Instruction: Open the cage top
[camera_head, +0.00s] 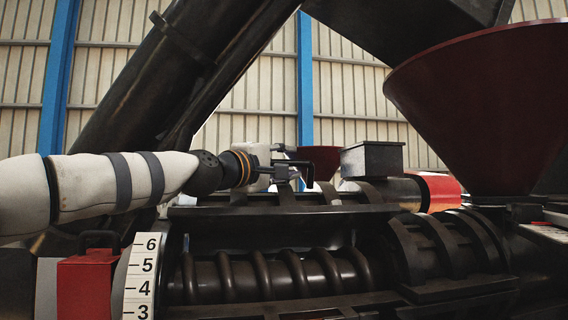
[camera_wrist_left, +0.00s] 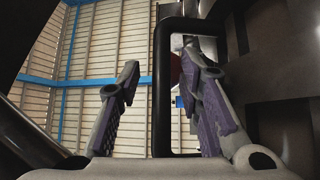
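The dark ribbed cage top (camera_head: 280,211) lies across the middle of the head view, above the spiral screw (camera_head: 270,275), which shows through a wide gap below its front edge. A black loop handle (camera_wrist_left: 162,95) stands upright in the left wrist view. My left gripper (camera_head: 292,168) is above the cage top in the head view. In the left wrist view, its two fingers (camera_wrist_left: 160,85) are apart, one on each side of the handle's left bar, with visible space at the left finger. Contact at the right finger is unclear. My right gripper is out of view.
A dark red hopper (camera_head: 490,105) stands at the right. A thick black slanted beam (camera_head: 150,95) rises behind my left arm. A numbered scale (camera_head: 141,277) and red block (camera_head: 86,285) are at the lower left. A dark box (camera_head: 372,158) sits right of the gripper.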

